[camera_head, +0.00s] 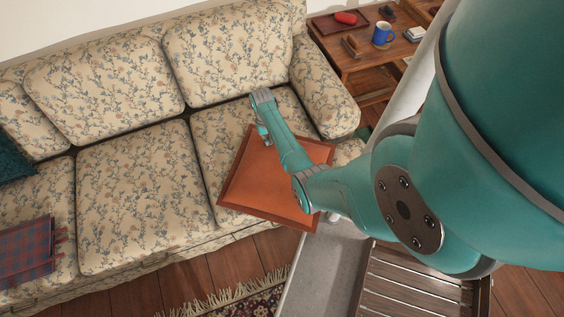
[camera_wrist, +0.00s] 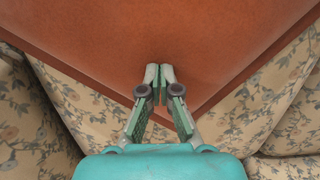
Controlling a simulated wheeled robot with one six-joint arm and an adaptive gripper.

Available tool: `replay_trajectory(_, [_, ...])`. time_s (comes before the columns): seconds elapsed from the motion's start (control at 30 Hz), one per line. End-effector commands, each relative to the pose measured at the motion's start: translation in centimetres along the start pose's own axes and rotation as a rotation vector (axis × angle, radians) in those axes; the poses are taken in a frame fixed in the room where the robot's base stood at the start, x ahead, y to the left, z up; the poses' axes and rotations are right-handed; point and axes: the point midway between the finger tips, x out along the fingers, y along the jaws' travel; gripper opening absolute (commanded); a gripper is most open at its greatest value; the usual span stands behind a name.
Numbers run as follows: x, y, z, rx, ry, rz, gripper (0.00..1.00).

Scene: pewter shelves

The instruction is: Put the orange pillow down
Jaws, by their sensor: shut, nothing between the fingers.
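The orange pillow (camera_head: 255,180), square with a darker brown border, is at the right seat of the floral sofa (camera_head: 140,195). Its near corner reaches past the seat's front edge in the head view; I cannot tell whether all of it rests on the seat. My teal arm covers part of its right side. My gripper (camera_head: 264,138) is at the pillow's far left corner. In the wrist view, the gripper (camera_wrist: 160,73) is shut with nothing between its fingertips, and the pillow (camera_wrist: 200,35) fills the upper part behind them. Whether the tips touch it is unclear.
A wooden side table (camera_head: 365,60) with a blue mug (camera_head: 383,34) and a red object (camera_head: 346,18) on a tray stands at the back right. A plaid blanket (camera_head: 25,255) lies at the sofa's left. The middle seat is clear. A fringed rug (camera_head: 255,303) lies in front.

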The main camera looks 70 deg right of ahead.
Motion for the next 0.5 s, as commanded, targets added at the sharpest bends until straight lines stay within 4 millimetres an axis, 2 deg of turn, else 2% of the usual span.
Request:
replay_trajectory(0.1, [-0.1,0.7,0.4,0.019,-0.029,0.0,0.0])
replay_trajectory(0.27, [0.2,0.6,1.6,0.019,-0.03,0.0,0.0])
replay_trajectory(0.5, [0.7,0.5,5.0,0.018,-0.029,0.0,0.0])
